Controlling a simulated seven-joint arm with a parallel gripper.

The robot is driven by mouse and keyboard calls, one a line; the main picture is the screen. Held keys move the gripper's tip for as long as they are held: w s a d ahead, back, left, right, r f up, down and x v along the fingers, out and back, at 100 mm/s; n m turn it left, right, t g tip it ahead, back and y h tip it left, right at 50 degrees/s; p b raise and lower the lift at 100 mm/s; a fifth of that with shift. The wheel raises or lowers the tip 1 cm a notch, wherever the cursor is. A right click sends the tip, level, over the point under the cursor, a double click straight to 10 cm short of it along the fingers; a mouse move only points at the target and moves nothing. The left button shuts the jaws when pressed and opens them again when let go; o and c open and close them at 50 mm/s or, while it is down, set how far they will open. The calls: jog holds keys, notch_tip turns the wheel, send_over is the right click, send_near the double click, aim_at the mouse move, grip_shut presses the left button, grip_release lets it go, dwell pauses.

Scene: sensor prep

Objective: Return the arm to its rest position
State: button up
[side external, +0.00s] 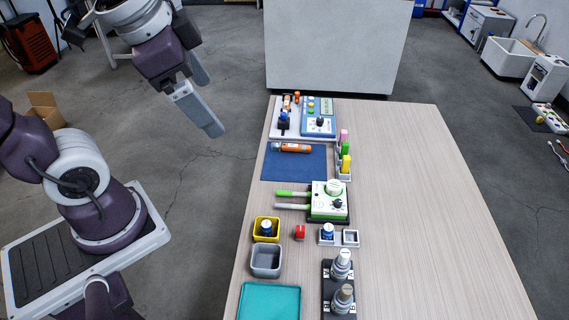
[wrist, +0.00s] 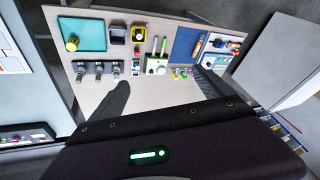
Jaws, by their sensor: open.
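My gripper (side external: 212,106) is raised in the air to the left of the table (side external: 425,200), clear of everything on it. Its two grey fingers are spread apart with nothing between them. In the wrist view my gripper (wrist: 161,78) also shows its fingers wide apart, with the table beyond them. My arm stands at the left of the side view and reaches up past the top edge, so part of it is out of frame. I see no object held.
On the table are a blue mat (side external: 293,165) with an orange cylinder (side external: 292,147), a green device (side external: 327,200), a yellow bin (side external: 266,229), a grey bin (side external: 266,260), a teal tray (side external: 271,301) and a blue instrument (side external: 319,118). The table's right side is clear.

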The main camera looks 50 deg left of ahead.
jog(key=s+n, duration=0.1)
jog(key=s+f+n, duration=0.1)
jog(key=s+n, duration=0.2)
jog(key=s, duration=0.1)
jog(key=shift+d+f+n+t+h, duration=0.2)
jog(key=shift+n+t+h, duration=0.1)
jog(key=shift+t+h, duration=0.1)
jog(key=shift+r, duration=0.1)
dwell(1.4)
